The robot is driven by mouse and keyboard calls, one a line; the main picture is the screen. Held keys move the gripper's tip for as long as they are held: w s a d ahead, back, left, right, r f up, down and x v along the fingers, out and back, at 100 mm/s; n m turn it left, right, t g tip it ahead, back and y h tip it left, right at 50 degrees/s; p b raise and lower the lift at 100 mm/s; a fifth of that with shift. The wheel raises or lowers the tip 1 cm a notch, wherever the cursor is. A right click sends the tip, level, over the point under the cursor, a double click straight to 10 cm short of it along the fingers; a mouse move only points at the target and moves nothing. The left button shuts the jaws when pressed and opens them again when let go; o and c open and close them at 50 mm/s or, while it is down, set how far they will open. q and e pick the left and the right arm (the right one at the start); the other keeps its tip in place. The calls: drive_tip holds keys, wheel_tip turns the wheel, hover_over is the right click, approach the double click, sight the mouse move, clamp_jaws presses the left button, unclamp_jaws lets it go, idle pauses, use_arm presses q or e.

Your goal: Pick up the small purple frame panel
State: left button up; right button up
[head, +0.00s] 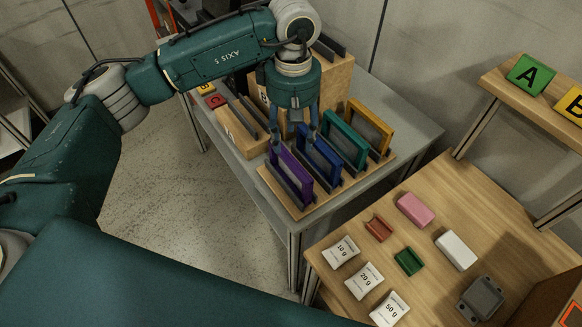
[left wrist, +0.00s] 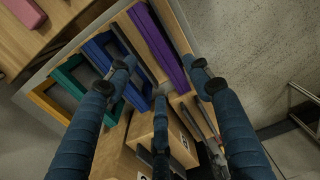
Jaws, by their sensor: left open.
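The purple frame panel (head: 291,161) stands upright in the front-left slot of a wooden rack (head: 312,207). In the left wrist view the purple panel (left wrist: 154,38) runs as a slanting bar between the spread fingertips. My left gripper (head: 295,142) points down over the rack, open and empty, with its fingers near the purple panel and the blue frame (head: 319,150). In the left wrist view the left gripper (left wrist: 161,68) has one fingertip close to the blue frame and another beside the purple panel's lower end; contact cannot be told. My right gripper is not in view.
Green (head: 345,139) and yellow (head: 371,126) frames stand behind the blue one. Wooden boxes (head: 241,128) lie left of the rack on the grey table (head: 412,129). A nearer wooden table (head: 444,199) holds coloured blocks and weight packets.

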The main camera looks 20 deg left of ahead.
sight(292, 157)
use_arm(q)
wheel_tip(292, 157, down, 3)
drive_tip(key=shift+r+p, duration=0.1)
drive_tip(key=shift+p, duration=0.2)
drive_tip(key=shift+s+f+p, duration=0.1)
drive_tip(key=shift+f+p, duration=0.2)
drive_tip(key=shift+f, duration=0.05)
drive_tip(key=f, duration=0.1)
drive_tip(key=f+p, duration=0.2)
drive_tip(key=shift+s+f, duration=0.25)
drive_tip(key=shift+f, duration=0.55)
drive_tip(key=shift+w+d, duration=0.1)
clamp_jaws()
